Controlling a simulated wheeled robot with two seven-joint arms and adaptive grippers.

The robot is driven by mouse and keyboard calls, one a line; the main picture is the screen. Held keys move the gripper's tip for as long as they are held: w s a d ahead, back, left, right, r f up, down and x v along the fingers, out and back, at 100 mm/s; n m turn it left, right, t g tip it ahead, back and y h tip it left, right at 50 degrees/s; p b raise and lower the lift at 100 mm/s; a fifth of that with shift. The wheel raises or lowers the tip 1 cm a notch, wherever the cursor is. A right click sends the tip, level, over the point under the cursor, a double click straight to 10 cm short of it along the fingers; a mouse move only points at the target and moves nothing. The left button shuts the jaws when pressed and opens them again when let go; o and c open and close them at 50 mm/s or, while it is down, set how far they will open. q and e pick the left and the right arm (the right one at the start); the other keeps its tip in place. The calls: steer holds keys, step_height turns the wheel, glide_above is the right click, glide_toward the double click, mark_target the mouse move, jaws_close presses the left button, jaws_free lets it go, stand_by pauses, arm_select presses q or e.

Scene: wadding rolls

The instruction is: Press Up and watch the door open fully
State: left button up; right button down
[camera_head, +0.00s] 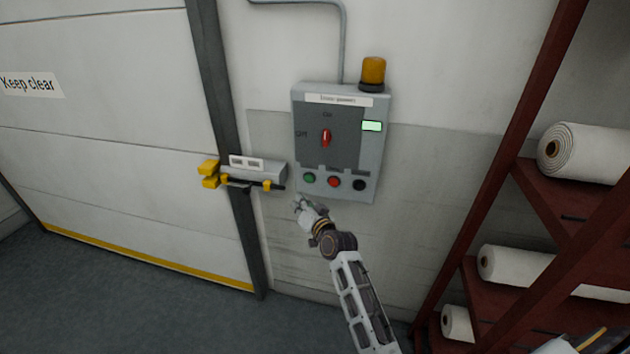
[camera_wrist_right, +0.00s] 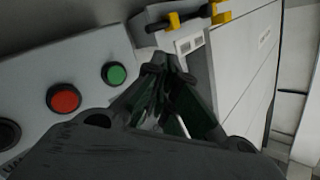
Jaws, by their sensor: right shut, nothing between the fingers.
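A grey control box (camera_head: 381,140) hangs on the wall in the head view, with a red rotary switch (camera_head: 326,138) and a lit green display (camera_head: 372,126). Below are a green button (camera_head: 309,177), a red button (camera_head: 334,182) and a black button (camera_head: 359,185). The door (camera_head: 120,130) at left is down, its yellow bottom edge at the floor. My right gripper (camera_head: 299,200) is shut and empty, just below the green button. In the wrist view the green button (camera_wrist_right: 115,74) and red button (camera_wrist_right: 63,98) lie left of my fingertips (camera_wrist_right: 165,65), apart from them. My left gripper is out of view.
A grey latch unit with yellow ends (camera_head: 255,174) sits on the door frame, left of the box. An amber beacon (camera_head: 373,72) tops the box. A dark red rack (camera_head: 500,170) with white rolls (camera_head: 590,152) stands at right.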

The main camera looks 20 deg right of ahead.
mark_target(309, 179)
steer(key=shift+a+f, duration=0.25)
steer(key=shift+f, duration=0.2)
stand_by(0.3)
steer(key=w+d+b, duration=0.1)
steer(key=w, duration=0.1)
steer(key=w+d+b, duration=0.3)
steer(key=w+d, duration=0.1)
steer(key=w, duration=0.1)
steer(key=shift+w, duration=0.1)
stand_by(0.5)
